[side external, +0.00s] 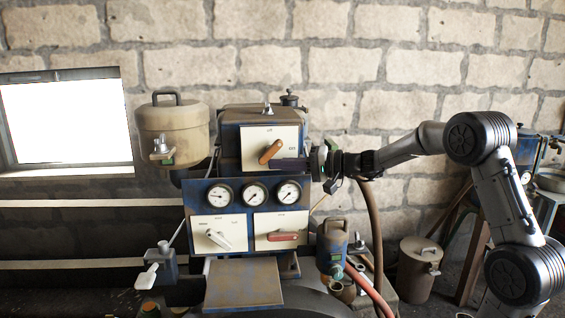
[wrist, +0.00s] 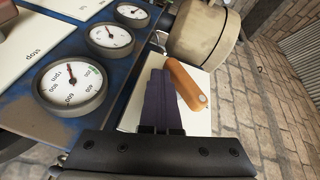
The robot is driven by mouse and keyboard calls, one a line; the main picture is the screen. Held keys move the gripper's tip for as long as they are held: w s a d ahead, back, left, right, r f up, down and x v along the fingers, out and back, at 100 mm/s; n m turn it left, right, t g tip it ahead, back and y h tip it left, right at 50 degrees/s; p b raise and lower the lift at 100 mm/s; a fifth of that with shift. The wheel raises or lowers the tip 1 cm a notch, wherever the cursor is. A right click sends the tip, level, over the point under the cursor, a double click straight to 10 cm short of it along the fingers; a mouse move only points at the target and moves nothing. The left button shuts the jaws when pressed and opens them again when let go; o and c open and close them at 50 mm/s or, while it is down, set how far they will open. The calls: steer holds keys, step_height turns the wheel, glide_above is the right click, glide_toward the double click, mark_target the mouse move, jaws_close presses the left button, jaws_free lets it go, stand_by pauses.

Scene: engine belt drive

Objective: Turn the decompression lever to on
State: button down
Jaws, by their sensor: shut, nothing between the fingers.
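An orange-brown lever (side external: 270,151) sits tilted on a cream plate (side external: 254,135) on the upper blue box. Its free end points up and right in the side view. The small marks on the plate are too small to read surely. The lever (wrist: 186,84) also shows in the wrist view, over its pale plate (wrist: 200,122). My gripper (side external: 277,163) has its dark fingers shut and empty, just below and right of the lever in the side view. In the wrist view the shut fingers (wrist: 158,76) lie close beside the lever; I cannot tell if they touch it.
Three gauges (side external: 254,194) sit below the lever plate. A white lever (side external: 218,239) and a red lever (side external: 283,237) are on lower plates. A beige tank (side external: 174,127) stands at left. A hose (side external: 373,230) hangs below my arm.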

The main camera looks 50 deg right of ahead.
steer(key=t, duration=0.1)
steer(key=m+t+y, duration=0.1)
steer(key=shift+w+a+f+t, duration=0.15)
steer(key=shift+w+a+t, duration=0.15)
steer(key=shift+w+a, duration=0.1)
steer(key=shift+w+a+f, duration=0.1)
steer(key=shift+w+a, duration=0.15)
stand_by(1.2)
